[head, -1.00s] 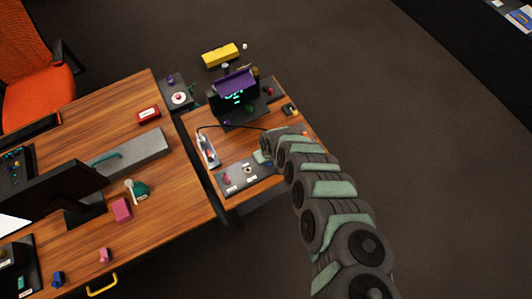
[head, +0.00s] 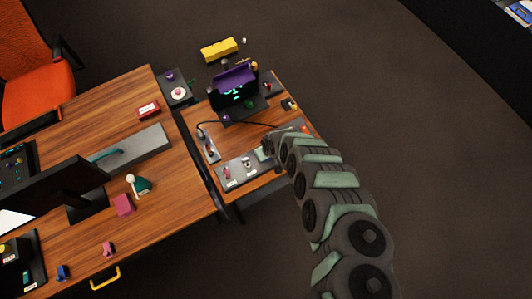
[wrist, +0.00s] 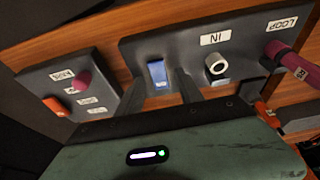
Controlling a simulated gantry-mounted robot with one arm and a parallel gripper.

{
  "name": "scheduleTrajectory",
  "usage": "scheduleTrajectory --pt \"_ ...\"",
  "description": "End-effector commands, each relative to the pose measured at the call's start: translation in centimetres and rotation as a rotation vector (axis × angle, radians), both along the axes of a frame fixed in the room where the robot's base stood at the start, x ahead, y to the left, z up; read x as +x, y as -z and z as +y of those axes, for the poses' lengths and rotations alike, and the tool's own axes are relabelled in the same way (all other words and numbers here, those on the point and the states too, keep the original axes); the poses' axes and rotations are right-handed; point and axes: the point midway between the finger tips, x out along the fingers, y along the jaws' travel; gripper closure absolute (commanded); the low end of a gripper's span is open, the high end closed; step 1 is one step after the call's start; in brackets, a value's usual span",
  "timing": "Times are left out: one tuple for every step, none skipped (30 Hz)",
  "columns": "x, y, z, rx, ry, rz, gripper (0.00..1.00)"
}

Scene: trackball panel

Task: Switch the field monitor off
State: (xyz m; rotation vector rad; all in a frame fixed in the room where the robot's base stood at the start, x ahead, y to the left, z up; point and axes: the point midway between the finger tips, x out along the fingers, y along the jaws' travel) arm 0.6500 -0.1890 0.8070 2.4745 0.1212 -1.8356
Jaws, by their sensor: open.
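The monitor with a purple hood (head: 235,73) stands on the small wooden table in the head view. Its dark screen (head: 236,97) shows lit cyan marks. In the wrist view, a blue rocker switch (wrist: 157,75) sits on a dark grey panel (wrist: 190,45). The panel also carries labels reading IN and LOOP. My gripper (wrist: 160,92) is open and empty, with its two fingertips close to the panel on either side of the blue switch. I cannot tell whether they touch it. In the head view my arm's end (head: 268,146) is over the small table, and the fingers are hidden.
A white round socket (wrist: 217,66) and a magenta plug (wrist: 292,62) are right of the switch. A second panel with a pink knob (wrist: 83,78) is at left. A black cable crosses the small table. The large desk (head: 170,195) stands at left.

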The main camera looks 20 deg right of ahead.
Motion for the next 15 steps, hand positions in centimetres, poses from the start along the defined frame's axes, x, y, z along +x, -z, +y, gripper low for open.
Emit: scheduleTrajectory --pt "0.0 0.0 0.0 0.000 0.000 0.000 0.56" --pt "0.0 0.0 0.0 0.000 0.000 0.000 0.56" --pt "0.0 0.0 0.0 0.000 0.000 0.000 0.56" --pt "0.0 -0.1 0.0 0.000 0.000 0.000 0.56" --pt "0.0 -0.1 0.0 0.000 0.000 0.000 0.56" --pt "0.0 -0.3 0.0 0.000 -0.001 -0.001 0.56" --pt "0.0 -0.4 0.0 0.000 -0.001 -0.002 0.56" --pt "0.0 -0.6 0.0 0.000 -0.002 -0.003 0.56" --pt "0.1 -1.0 -0.1 -0.001 -0.002 -0.005 0.56" --pt "0.0 -1.2 -0.1 -0.001 -0.003 -0.005 0.56" --pt "-0.1 -1.5 -0.1 0.000 -0.002 -0.004 0.56" --pt "-0.3 -1.8 -0.1 0.000 -0.003 0.000 0.56" --pt "-0.5 -2.1 -0.1 0.000 -0.003 0.001 0.56" --pt "-0.6 -2.4 -0.2 -0.001 -0.003 0.001 0.56" --pt "-0.8 -2.8 -0.3 -0.004 -0.001 0.001 0.56"
